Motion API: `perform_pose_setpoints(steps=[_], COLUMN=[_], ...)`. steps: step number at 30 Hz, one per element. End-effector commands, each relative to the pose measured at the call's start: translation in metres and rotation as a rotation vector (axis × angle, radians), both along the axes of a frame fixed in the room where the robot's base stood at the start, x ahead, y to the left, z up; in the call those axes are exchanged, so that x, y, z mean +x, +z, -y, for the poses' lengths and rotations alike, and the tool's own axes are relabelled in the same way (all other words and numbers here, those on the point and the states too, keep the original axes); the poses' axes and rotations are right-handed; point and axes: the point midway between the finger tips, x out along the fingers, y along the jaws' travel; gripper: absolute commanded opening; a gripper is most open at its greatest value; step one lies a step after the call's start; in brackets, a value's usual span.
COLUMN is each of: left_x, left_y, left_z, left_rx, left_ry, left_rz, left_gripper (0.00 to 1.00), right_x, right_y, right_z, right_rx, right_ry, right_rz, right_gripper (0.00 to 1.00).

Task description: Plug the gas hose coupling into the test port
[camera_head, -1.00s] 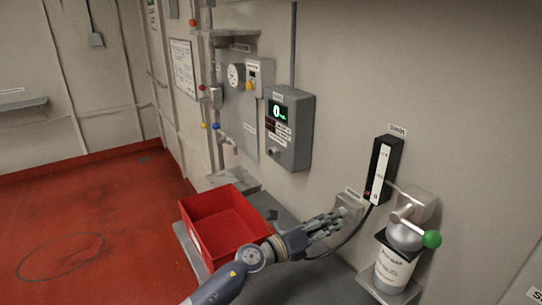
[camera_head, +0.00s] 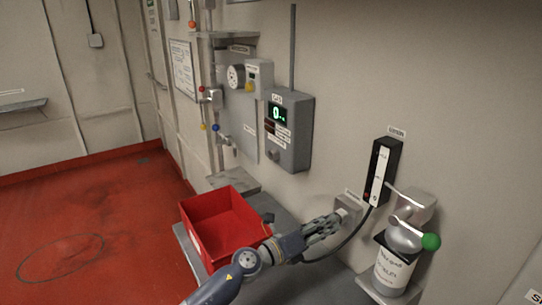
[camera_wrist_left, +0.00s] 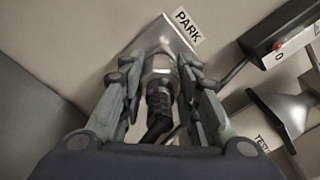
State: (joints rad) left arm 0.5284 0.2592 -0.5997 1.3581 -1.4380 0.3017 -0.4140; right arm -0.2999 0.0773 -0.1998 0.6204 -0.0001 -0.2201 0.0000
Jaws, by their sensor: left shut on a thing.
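The silver hose coupling (camera_wrist_left: 160,66) sits between the fingers of my left gripper (camera_wrist_left: 160,82), which is shut on it. Its front end is at the grey block labelled PARK (camera_wrist_left: 168,36); whether it is seated there cannot be told. The black hose (camera_wrist_left: 158,112) runs back from the coupling between the fingers. In the head view, my left gripper (camera_head: 337,222) is at the small grey park block (camera_head: 349,206) on the wall. The grey gas box (camera_head: 289,130) has a round fitting (camera_head: 273,155) low on its front, which looks like the test port. My right gripper is out of view.
A red bin (camera_head: 222,228) stands on the grey shelf left of the gripper. The wall between park block and gas box is clear.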

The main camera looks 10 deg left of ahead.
Motion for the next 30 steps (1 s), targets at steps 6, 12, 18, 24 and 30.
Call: perform_pose_setpoints(steps=[6, 12, 18, 24, 30], left_x=[-0.004, -0.008, -0.011, -0.015, -0.018], left_y=[0.001, 0.001, 0.001, 0.001, 0.001], left_z=[-0.004, -0.008, -0.011, -0.015, -0.018], left_rx=[-0.001, -0.001, -0.001, -0.001, -0.001], left_ry=[0.001, 0.001, 0.001, 0.0, 0.001], left_rz=[0.0, 0.0, 0.0, 0.001, 0.0], left_gripper=[0.01, 0.01, 0.01, 0.01, 0.01], right_x=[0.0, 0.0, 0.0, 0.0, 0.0], right_y=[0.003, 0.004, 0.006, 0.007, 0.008], right_z=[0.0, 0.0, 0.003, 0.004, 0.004], right_rx=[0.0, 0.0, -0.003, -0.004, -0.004], right_ry=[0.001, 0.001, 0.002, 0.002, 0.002], right_rz=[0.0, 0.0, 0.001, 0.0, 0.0], right_gripper=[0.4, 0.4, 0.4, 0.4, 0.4])
